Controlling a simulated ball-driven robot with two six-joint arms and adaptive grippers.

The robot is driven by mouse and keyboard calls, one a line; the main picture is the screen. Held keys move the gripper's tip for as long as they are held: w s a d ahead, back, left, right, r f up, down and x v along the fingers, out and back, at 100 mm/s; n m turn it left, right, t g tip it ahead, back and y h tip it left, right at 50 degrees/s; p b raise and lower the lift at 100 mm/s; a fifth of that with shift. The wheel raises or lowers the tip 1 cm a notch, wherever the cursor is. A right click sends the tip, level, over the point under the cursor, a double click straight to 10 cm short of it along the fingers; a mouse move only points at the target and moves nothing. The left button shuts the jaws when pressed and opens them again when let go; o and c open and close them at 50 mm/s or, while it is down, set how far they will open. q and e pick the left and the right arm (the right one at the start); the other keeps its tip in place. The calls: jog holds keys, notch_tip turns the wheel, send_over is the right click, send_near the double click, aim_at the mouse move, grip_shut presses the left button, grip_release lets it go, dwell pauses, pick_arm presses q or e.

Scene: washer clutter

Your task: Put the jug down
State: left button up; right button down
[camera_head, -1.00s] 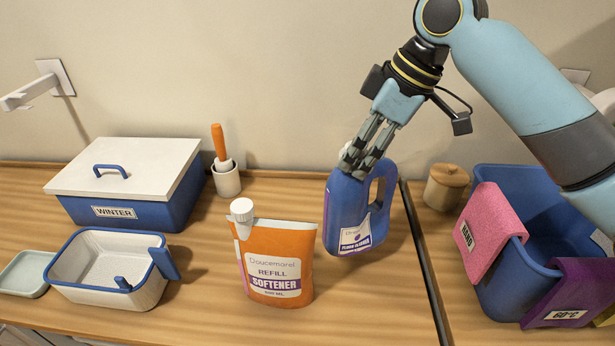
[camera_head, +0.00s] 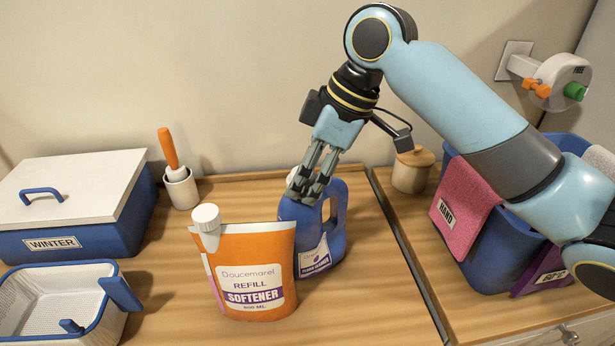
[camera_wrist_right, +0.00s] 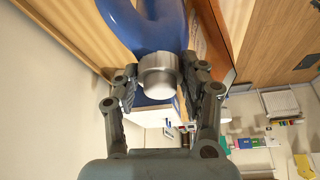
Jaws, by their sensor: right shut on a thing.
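The jug (camera_head: 313,232) is blue with a loop handle and a floor cleaner label. It is about upright, just behind and right of the orange softener pouch (camera_head: 255,275), which hides part of its lower left side. My right gripper (camera_head: 307,185) comes from above and is shut on the jug's cap. In the right wrist view the pale cap (camera_wrist_right: 158,76) sits between the two fingers, with the blue jug (camera_wrist_right: 160,25) beyond it. I cannot tell for sure whether the jug's base touches the wooden counter (camera_head: 370,305). My left gripper is not in view.
A dark seam (camera_head: 410,255) runs along the counter right of the jug. Beyond it stand a lidded wooden pot (camera_head: 411,172) and a blue tub (camera_head: 480,235) with a pink cloth (camera_head: 466,205). A white-lidded WINTER box (camera_head: 75,190) and a basket (camera_head: 45,290) are left.

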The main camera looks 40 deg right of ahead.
jog(key=c, duration=1)
grip_release()
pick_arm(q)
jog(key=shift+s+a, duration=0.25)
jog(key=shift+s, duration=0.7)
pick_arm(e)
jog(key=o, duration=0.3)
